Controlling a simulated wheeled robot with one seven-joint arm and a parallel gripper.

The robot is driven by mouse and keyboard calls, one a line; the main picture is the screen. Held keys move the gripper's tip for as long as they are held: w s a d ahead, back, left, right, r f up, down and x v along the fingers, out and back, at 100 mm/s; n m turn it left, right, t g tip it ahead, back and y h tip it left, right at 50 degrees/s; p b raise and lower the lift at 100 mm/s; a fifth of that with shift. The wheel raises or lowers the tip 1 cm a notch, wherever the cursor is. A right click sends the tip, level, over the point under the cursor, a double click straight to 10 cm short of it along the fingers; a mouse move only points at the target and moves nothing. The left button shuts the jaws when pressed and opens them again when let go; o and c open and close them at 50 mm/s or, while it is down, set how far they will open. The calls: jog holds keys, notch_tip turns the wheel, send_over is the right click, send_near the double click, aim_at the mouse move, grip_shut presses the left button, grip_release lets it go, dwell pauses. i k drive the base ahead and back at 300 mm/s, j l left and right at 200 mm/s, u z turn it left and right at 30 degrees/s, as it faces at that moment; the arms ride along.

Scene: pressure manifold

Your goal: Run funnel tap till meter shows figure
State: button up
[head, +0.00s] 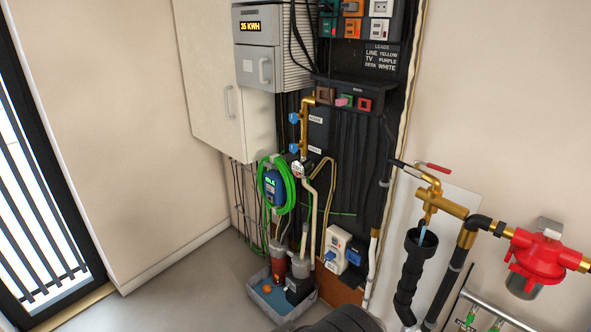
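The brass tap (440,204) is on the right wall, with a red lever (434,167) at its top. Its outlet points down over a black funnel (421,240) with a ribbed hose below. A light blue streak (423,232), which looks like water, runs from the outlet into the funnel. A display (250,27) on the grey cabinet reads "35 KWH". A blue device (273,187) with a small green display hangs inside a green hose coil; its text is too small to read surely. Which one is the task's meter is unclear. My gripper is not in view.
A red valve body (537,257) on brass fittings stands right of the tap. A grey tray (281,310) with canisters and blue liquid stands on the floor below the panel. A white socket box (341,250) is beside it. The floor at left (175,290) is clear.

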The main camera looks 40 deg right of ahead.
aim_at(423, 222)
jog(key=k+l+u, duration=0.1)
jog(key=l+u, duration=0.25)
jog(key=k+l+u, duration=0.1)
jog(key=l+u, duration=0.25)
jog(key=k+l+u, duration=0.2)
jog(key=l+u, duration=0.15)
